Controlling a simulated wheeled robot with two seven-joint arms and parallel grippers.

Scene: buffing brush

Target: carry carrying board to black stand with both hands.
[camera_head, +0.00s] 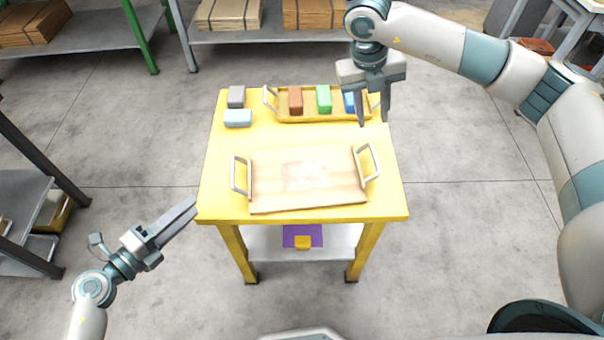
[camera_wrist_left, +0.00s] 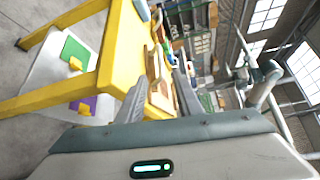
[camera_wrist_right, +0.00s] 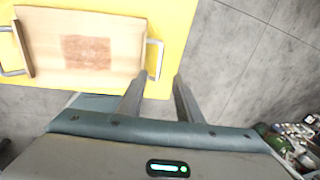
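The carrying board (camera_head: 305,197) is a flat wooden board with a light metal handle at its left (camera_head: 235,175) and right (camera_head: 375,162) ends. It lies on the yellow table (camera_head: 222,150), and it also shows in the right wrist view (camera_wrist_right: 110,35). My left gripper (camera_head: 191,208) is open and empty, left of the table's front left corner and apart from the left handle. My right gripper (camera_head: 374,120) is open and empty, appearing over the table's back right, beyond the right handle. I do not see a black stand that I can identify.
A yellow tray (camera_head: 290,118) with brown, green and blue blocks sits at the table's back. Two grey blocks (camera_head: 237,107) lie left of it. A lower shelf (camera_head: 265,240) holds a purple item. Shelves with boxes stand behind and left; the floor around the table is clear.

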